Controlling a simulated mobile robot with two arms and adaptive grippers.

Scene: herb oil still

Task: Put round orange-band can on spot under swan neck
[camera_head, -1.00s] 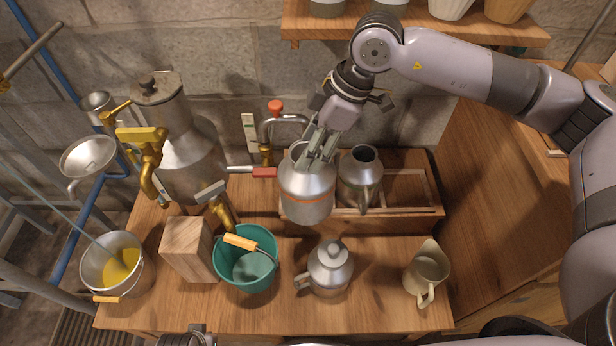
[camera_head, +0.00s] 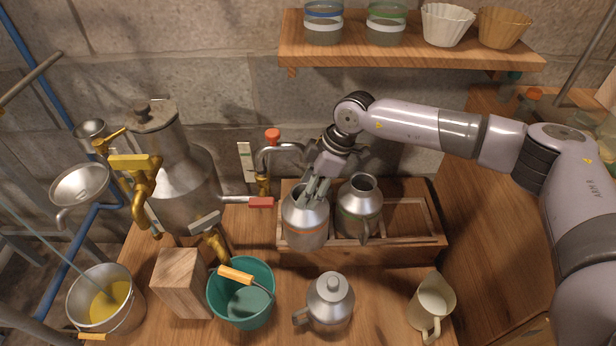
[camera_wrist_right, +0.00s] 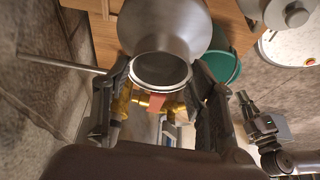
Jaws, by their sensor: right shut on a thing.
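The round metal can with an orange band (camera_head: 306,226) hangs upright in my right gripper (camera_head: 315,192), which is shut on its neck. In the head view it overlaps the left end of the wooden crate; I cannot tell whether its base touches anything. Its grey body and open mouth fill the top of the right wrist view (camera_wrist_right: 165,28), between the fingers. A curved steel pipe (camera_head: 284,148), perhaps the swan neck, is just behind and above the can. What seems to be my left gripper (camera_wrist_right: 265,128) is at the right of the wrist view, its jaws unclear.
A second can (camera_head: 359,212) stands in the crate (camera_head: 400,254) just right of the held can. A teal bucket (camera_head: 240,306), wooden block (camera_head: 181,284), lidded pot (camera_head: 329,304) and cream jug (camera_head: 431,304) stand in front. The still (camera_head: 184,180) is at left.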

